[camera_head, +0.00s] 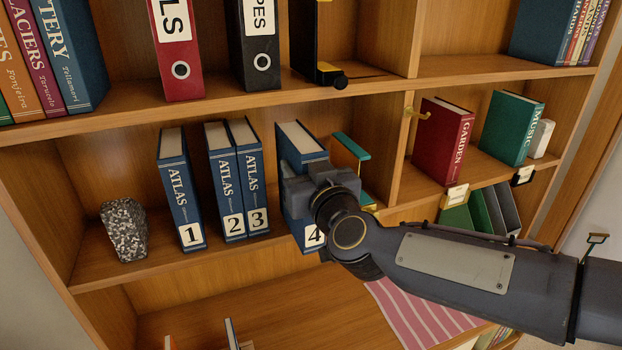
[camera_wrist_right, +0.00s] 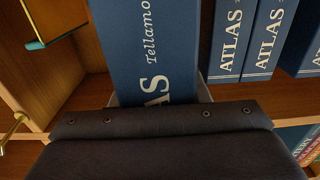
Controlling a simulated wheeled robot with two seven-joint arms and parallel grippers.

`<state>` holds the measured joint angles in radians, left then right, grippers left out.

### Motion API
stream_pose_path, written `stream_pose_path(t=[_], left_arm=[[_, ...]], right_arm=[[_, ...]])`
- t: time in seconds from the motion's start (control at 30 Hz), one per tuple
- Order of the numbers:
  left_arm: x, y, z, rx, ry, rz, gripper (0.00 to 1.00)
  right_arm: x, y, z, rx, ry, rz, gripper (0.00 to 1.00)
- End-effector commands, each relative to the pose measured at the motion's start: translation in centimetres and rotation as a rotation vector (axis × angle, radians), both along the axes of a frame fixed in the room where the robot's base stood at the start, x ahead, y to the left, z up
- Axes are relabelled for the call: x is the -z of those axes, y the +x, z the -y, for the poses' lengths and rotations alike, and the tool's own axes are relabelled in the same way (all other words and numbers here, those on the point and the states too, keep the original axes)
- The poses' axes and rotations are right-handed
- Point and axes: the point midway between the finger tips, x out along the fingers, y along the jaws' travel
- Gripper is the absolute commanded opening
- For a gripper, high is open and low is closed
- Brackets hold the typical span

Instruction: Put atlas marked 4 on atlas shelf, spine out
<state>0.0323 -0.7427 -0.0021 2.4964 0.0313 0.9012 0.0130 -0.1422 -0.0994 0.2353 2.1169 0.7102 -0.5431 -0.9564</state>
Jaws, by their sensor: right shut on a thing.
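The atlas marked 4 (camera_head: 300,155) is a blue book, upright with its spine and number label facing out. It is at the atlas shelf (camera_head: 150,272), right of the atlases marked 2 (camera_head: 228,190) and 3 (camera_head: 250,180), with a small gap. The atlas marked 1 (camera_head: 181,200) stands further left. My right gripper (camera_head: 308,186) is shut on the atlas marked 4 from the front and hides the middle of its spine. In the right wrist view the held atlas (camera_wrist_right: 150,45) fills the middle. Whether its base rests on the shelf is unclear. My left gripper is out of view.
A speckled stone block (camera_head: 124,229) sits at the shelf's left end. A teal-edged bookend (camera_head: 350,147) stands just right of the held atlas. Binders stand on the shelf above.

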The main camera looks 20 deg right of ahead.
Motion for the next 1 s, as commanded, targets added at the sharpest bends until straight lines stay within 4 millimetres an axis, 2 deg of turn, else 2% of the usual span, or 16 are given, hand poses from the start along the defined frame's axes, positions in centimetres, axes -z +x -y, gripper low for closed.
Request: stream_pose_path(t=[0.7, 1.0], left_arm=[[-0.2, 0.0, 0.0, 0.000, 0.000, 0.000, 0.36], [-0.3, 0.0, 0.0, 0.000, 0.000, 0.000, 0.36]], right_arm=[[-0.2, 7.8, -0.2, 0.001, 0.001, 0.004, 0.00], [-0.3, 9.5, -0.3, 0.001, 0.001, 0.005, 0.00]])
